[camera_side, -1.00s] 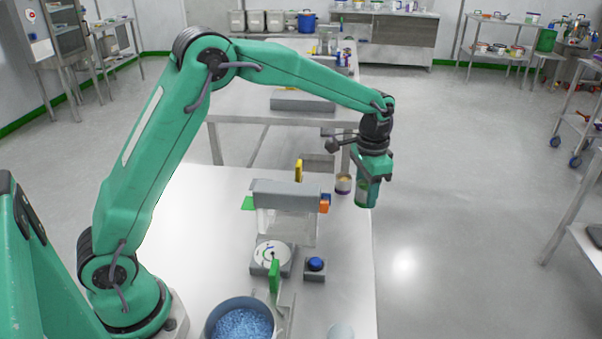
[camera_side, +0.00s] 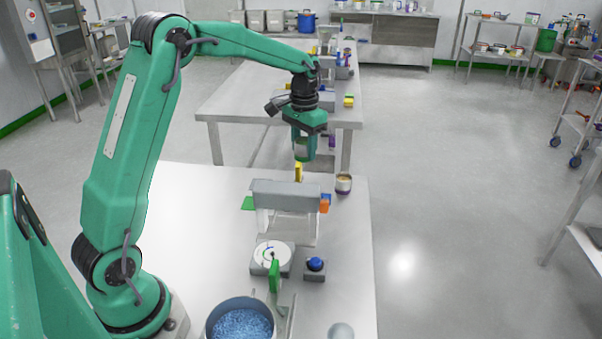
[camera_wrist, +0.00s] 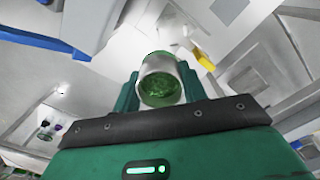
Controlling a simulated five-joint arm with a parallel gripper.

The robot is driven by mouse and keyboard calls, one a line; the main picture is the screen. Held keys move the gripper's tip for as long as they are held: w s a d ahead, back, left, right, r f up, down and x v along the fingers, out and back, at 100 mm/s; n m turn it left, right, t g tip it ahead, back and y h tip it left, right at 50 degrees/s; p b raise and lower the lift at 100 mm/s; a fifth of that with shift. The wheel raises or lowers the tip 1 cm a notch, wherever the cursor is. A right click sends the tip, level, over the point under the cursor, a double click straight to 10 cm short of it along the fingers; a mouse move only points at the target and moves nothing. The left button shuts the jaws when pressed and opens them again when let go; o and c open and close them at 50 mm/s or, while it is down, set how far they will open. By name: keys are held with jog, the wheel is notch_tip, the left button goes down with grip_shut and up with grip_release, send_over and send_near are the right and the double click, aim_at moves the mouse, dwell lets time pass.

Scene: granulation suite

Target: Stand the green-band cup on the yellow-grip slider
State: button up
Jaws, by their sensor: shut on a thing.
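My gripper (camera_side: 305,150) hangs in the air above the back of the near table. It is shut on the green-band cup (camera_wrist: 155,66), which shows in the wrist view between the two green fingers, with green contents in its mouth. In the side view the fingers partly hide the cup. The yellow grip of the slider (camera_side: 298,172) stands up behind the grey housing, just below my gripper and apart from it. The yellow grip also shows in the wrist view (camera_wrist: 203,58), right of and beyond the cup. The slider's own plate is hard to make out.
The grey housing (camera_side: 286,194) has green, orange and blue tabs at its sides. A small cup (camera_side: 343,183) stands to its right. In front are a white dial (camera_side: 271,254), a blue button (camera_side: 316,264), a green handle (camera_side: 274,276) and a pot of blue granules (camera_side: 240,322).

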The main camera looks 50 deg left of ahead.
notch_tip(320, 180, down, 7)
jog(key=s+a+n, duration=0.1)
jog(key=a, duration=0.1)
jog(key=shift+a, duration=0.4)
jog(key=shift+f, duration=0.35)
jog(key=shift+f, duration=2.25)
